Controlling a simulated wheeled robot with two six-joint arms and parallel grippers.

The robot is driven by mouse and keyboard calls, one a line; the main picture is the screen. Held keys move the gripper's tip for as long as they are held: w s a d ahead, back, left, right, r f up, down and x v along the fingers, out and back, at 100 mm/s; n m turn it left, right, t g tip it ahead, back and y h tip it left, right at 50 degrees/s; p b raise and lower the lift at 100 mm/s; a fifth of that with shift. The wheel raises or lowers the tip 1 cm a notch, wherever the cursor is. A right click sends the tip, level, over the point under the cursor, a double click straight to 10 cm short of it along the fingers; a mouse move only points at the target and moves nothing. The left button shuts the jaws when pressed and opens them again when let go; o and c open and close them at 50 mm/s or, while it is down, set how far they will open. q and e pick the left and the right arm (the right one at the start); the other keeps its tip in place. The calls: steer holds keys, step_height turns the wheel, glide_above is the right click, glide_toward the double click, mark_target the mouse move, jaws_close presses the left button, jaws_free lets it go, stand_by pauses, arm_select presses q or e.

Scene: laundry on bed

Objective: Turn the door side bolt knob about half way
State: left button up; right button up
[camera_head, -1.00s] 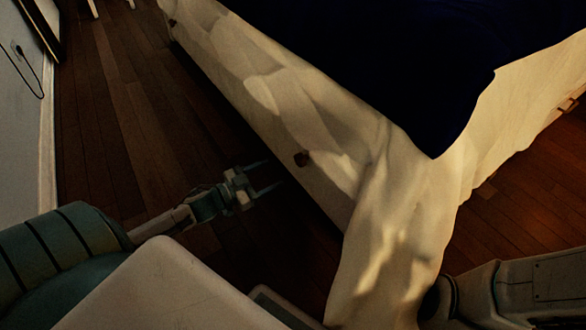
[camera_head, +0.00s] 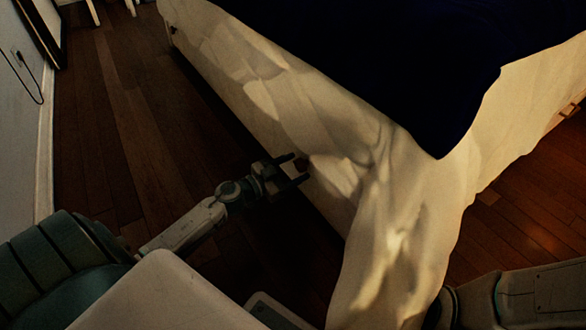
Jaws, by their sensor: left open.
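A small dark brown bolt knob (camera_head: 302,164) sits low on the pale left side of the bed (camera_head: 225,88), close to the near corner. My left gripper (camera_head: 300,168) is open. Its two fingertips reach up to the knob, one above and one below it in the picture. The knob is partly hidden, and I cannot tell whether the fingers touch it. My right gripper is not in view; only part of my right arm shows at the lower right.
A creased cream sheet (camera_head: 385,245) hangs over the near corner of the bed, right of the knob. A dark blue cover (camera_head: 400,70) lies on top. Wooden floor (camera_head: 130,120) is clear between the bed and the white wall (camera_head: 22,150).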

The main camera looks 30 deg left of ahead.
arm_select(q)
steer(key=c, duration=1)
steer(key=shift+o, duration=0.2)
